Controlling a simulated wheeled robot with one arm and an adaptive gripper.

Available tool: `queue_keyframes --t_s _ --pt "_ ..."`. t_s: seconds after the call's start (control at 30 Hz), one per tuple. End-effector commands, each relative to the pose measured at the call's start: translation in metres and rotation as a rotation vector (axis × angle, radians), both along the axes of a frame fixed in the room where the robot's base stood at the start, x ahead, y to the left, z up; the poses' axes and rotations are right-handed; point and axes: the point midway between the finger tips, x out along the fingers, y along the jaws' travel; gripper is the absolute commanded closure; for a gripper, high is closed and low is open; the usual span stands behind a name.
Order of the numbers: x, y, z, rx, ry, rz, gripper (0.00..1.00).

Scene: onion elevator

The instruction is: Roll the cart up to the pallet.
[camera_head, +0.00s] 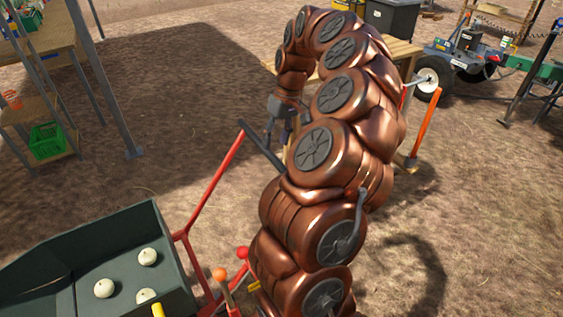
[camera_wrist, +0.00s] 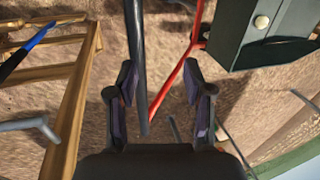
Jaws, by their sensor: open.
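The cart appears to be the dark green open bin (camera_head: 70,240) on a red frame at the lower left, with a few white onions (camera_head: 148,257) inside. Its red handle post (camera_head: 213,185) rises to a dark crossbar (camera_head: 262,148). The bin (camera_wrist: 240,60) also shows at the upper right of the wrist view. My gripper (camera_wrist: 160,75) is open. The dark crossbar (camera_wrist: 137,60) runs between its fingers in that view, nearer the left finger. I cannot tell whether they touch. My arm hides part of the head view. I cannot make out a pallet.
A wooden table (camera_head: 402,52) stands behind my arm; a wooden frame (camera_wrist: 72,110) fills the wrist view's left. A shelf with a green crate (camera_head: 47,139) stands at left. A wheeled machine (camera_head: 465,50) is at back right. Bare ground lies at right.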

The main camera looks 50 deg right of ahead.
Motion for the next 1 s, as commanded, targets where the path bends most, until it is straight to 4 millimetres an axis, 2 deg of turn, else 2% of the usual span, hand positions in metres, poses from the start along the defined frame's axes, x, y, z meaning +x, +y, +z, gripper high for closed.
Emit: queue_keyframes --t_s 0.03,0.1,0.23,0.47,0.8,1.0 --pt "-0.005 -0.013 -0.006 0.002 0.007 -0.025 0.49" --pt "-0.011 -0.023 -0.013 0.007 0.014 -0.046 0.49" --pt "-0.015 -0.031 -0.018 0.009 0.02 -0.061 0.49" --pt "-0.014 -0.026 -0.035 0.011 0.021 -0.059 0.49" --pt "-0.011 -0.015 -0.076 0.009 0.02 -0.058 0.49" --pt "-0.009 -0.012 -0.089 0.008 0.017 -0.061 0.49"
